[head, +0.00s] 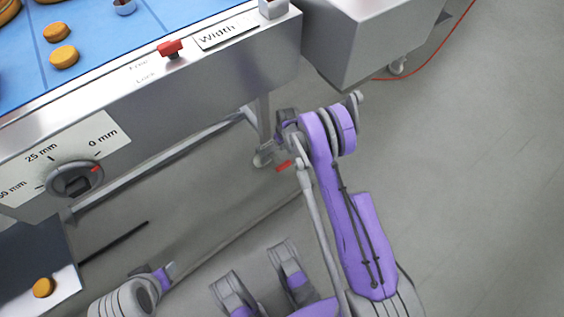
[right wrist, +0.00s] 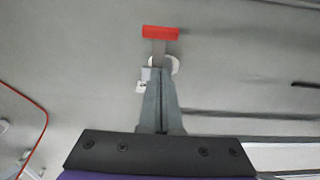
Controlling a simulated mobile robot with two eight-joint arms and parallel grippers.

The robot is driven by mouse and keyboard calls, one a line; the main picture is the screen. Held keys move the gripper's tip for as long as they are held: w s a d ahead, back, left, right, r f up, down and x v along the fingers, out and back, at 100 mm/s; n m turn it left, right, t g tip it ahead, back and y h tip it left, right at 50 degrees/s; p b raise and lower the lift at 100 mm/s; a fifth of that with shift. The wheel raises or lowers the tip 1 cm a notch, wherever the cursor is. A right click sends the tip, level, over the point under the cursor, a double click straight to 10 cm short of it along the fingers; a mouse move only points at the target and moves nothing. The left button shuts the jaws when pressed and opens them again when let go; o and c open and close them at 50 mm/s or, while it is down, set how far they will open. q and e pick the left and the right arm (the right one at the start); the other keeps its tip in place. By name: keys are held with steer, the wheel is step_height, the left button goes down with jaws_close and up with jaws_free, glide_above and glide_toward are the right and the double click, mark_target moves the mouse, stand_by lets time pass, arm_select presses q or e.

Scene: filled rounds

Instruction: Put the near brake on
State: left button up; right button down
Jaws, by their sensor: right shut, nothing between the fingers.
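The near brake is a red pedal (head: 284,166) on a short stem, low at the caster (head: 263,156) under the machine's near leg. In the right wrist view the red pedal (right wrist: 160,33) lies just beyond my fingertips, with the white caster wheel (right wrist: 174,66) partly hidden behind them. My right gripper (head: 284,122) is shut and empty above the pedal, its fingers mostly hidden by my wrist in the head view. In the right wrist view its closed fingers (right wrist: 161,72) point at the stem; I cannot tell whether they touch it. My left gripper is not identifiable.
The machine's steel side carries a red Free/Lock slider (head: 170,48) and a width dial (head: 76,178). Round pieces (head: 64,57) sit on its blue belt (head: 110,30). A grey cabinet (head: 370,40) on casters stands at right, with a red cable (head: 430,60). Floor at right is clear.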

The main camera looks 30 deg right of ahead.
steer(key=b, duration=0.3)
glide_above(282, 164)
steer(key=f, duration=0.7)
steer(key=w+f, duration=0.1)
steer(key=f, duration=0.2)
steer(key=shift+f, duration=0.15)
steer(key=shift+s+f+b, duration=0.2)
steer(key=shift+s+f, duration=0.1)
steer(key=shift+f, duration=0.25)
steer(key=shift+s+f+b, duration=0.15)
steer(key=shift+s+f, duration=0.1)
steer(key=shift+f, duration=0.3)
steer(key=shift+s+f, duration=0.2)
steer(key=shift+f, duration=0.35)
steer(key=shift+s, duration=0.15)
